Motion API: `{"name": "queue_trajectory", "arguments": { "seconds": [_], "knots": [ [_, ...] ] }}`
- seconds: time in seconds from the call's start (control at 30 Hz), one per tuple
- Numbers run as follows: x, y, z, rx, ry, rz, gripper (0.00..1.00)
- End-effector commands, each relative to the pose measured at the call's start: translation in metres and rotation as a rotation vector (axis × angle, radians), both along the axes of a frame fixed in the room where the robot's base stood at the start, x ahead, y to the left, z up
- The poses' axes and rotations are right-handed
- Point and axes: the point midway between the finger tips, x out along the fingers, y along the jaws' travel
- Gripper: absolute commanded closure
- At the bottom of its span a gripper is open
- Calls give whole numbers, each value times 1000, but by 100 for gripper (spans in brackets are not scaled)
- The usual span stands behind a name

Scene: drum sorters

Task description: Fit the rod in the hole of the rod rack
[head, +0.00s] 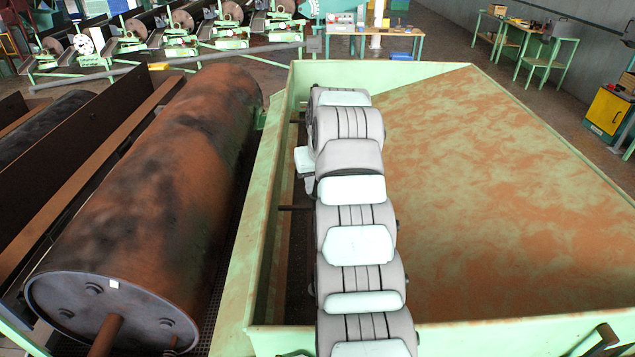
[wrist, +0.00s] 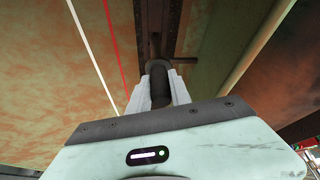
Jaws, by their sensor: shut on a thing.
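In the wrist view, my gripper (wrist: 160,72) has its two pale fingers shut on a dark, round rod (wrist: 160,92), seen almost end-on. Beyond the rod is a dark brown metal channel (wrist: 144,20) with small spots along its edges; it looks like the rod rack. A thin dark bar stands beyond the rod's far end. I cannot tell whether the rod touches the channel or enters a hole. In the head view, my pale arm hides the gripper and the rod.
In the head view, a green-edged bin (head: 540,128) with a rusty sloping floor surrounds my arm on the right. A large rusty drum (head: 165,190) lies to the left. Short dark bars (head: 293,208) stick out near the bin's left wall. Workbenches (head: 375,32) stand far behind.

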Motion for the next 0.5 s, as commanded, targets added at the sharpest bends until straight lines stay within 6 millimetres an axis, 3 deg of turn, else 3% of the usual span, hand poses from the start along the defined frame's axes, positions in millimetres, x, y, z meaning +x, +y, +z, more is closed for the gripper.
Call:
{"name": "queue_trajectory", "arguments": {
  "seconds": [0.5],
  "knots": [
    [0, 0, -12, 0, -3, 1, 100]
  ]
}}
